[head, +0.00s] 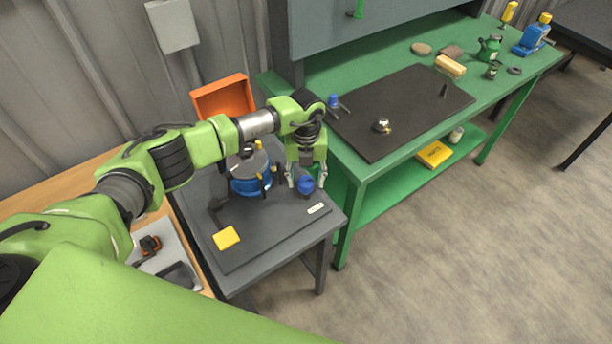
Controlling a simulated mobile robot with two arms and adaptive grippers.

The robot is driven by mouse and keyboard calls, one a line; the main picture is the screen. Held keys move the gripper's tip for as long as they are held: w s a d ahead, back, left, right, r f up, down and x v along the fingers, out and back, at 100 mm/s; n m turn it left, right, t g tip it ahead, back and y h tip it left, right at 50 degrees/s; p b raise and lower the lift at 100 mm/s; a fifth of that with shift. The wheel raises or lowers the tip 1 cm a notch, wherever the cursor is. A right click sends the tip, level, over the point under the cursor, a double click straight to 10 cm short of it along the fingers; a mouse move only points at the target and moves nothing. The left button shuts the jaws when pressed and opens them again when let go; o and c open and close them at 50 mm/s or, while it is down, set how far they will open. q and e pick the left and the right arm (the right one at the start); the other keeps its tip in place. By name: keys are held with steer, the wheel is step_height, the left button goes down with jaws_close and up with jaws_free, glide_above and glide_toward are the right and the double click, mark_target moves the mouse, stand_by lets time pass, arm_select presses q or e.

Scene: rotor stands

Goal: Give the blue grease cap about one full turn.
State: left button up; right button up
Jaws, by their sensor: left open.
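A small round blue cap (306,186), which I take for the grease cap, is at the right side of the dark stand table, near a larger blue cylindrical body (250,180) with a grey top and yellow parts. My left gripper (306,178) points down at the blue cap. It is open, with one finger to each side of the cap. I cannot tell whether the fingers touch it. My right gripper is not in view.
The dark table (262,250) carries a yellow block (226,238) and a white label (317,209). An orange bin (222,97) stands behind. The green workbench (350,165) at right holds a black mat (400,120), tools and several small items. The floor at right is clear.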

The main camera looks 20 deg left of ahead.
arm_select(q)
steer(key=shift+f, duration=0.25)
steer(key=c, duration=1.1)
steer(key=shift+f+m+b, duration=0.15)
steer(key=shift+m+b, duration=0.65)
steer(key=shift+b, duration=0.3)
steer(key=m+b, duration=0.8)
steer(key=shift+b, duration=0.3)
steer(key=shift+m+b, duration=1.9)
steer(key=shift+m, duration=0.2)
steer(key=shift+r, duration=0.2)
